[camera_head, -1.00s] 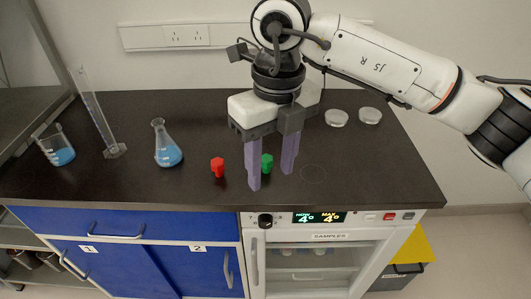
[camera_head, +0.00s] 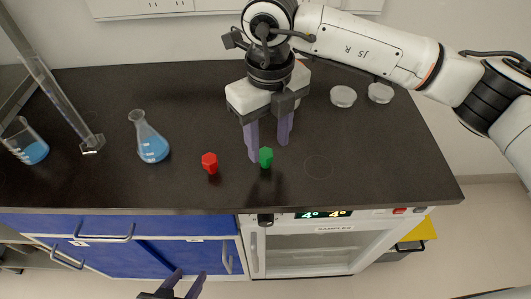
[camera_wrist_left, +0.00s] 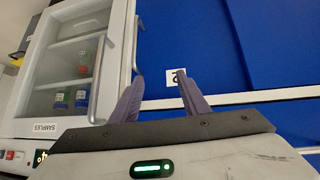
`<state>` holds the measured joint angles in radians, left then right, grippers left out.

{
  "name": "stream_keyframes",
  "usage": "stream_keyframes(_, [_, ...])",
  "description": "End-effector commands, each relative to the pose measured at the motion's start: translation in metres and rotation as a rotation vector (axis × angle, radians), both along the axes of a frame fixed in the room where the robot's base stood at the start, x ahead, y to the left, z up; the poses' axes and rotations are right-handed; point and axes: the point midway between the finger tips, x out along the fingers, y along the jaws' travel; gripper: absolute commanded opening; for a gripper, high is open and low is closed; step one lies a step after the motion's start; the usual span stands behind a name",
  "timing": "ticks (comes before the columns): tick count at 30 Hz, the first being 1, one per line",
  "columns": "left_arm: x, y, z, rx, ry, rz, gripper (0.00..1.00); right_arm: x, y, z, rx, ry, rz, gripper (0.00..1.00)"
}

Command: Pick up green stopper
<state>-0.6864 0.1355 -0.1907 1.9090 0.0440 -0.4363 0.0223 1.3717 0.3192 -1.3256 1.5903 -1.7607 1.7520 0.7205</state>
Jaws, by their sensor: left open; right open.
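The green stopper (camera_head: 266,158) stands on the dark bench top beside the fingertips of my right gripper (camera_head: 268,153). That gripper points down and is open, with one finger just left of the stopper and the other behind it to the right. Whether the stopper lies fully between the fingers is hard to tell. My left gripper (camera_head: 187,280) is open and empty at the bottom edge, in front of the blue cabinet. In the left wrist view its fingers (camera_wrist_left: 155,88) face the cabinet front, with nothing between them.
A red stopper (camera_head: 210,162) stands left of the green one. A flask (camera_head: 152,146), a beaker (camera_head: 30,148) and a tall cylinder (camera_head: 62,100) stand further left. Two clear dishes (camera_head: 343,96) lie at the back right. The bench (camera_head: 390,165) is clear at the front right.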

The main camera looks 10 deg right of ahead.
Motion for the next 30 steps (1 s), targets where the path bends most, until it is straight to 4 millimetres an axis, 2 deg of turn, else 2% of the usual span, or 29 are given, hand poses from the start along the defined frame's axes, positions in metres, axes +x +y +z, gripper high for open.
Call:
stream_keyframes(3, [0.0, 0.0, 0.009, 0.0, 0.0, 0.0, 0.42, -0.003, 0.003, -0.018, -0.002, 0.006, 0.001, 0.45])
stream_keyframes(7, [0.0, 0.0, 0.01, 0.0, -0.001, 0.0, 0.42, -0.002, 0.003, -0.035, -0.001, 0.004, 0.0, 0.45])
stream_keyframes(16, [0.001, 0.0, 0.01, 0.001, -0.001, 0.001, 0.42, -0.001, 0.003, -0.041, -0.001, 0.002, 0.0, 0.45])
stream_keyframes(17, [0.001, 0.0, 0.01, 0.001, -0.001, 0.001, 0.42, -0.001, 0.003, -0.041, -0.001, 0.002, 0.0, 0.42])
stream_keyframes(24, [0.001, 0.0, 0.01, 0.001, -0.001, 0.001, 0.42, -0.001, 0.003, -0.041, -0.001, 0.002, 0.0, 0.02])
stream_keyframes(30, [0.001, 0.0, 0.01, 0.0, -0.002, 0.001, 0.42, -0.001, 0.003, -0.041, -0.001, 0.002, 0.0, 0.01])
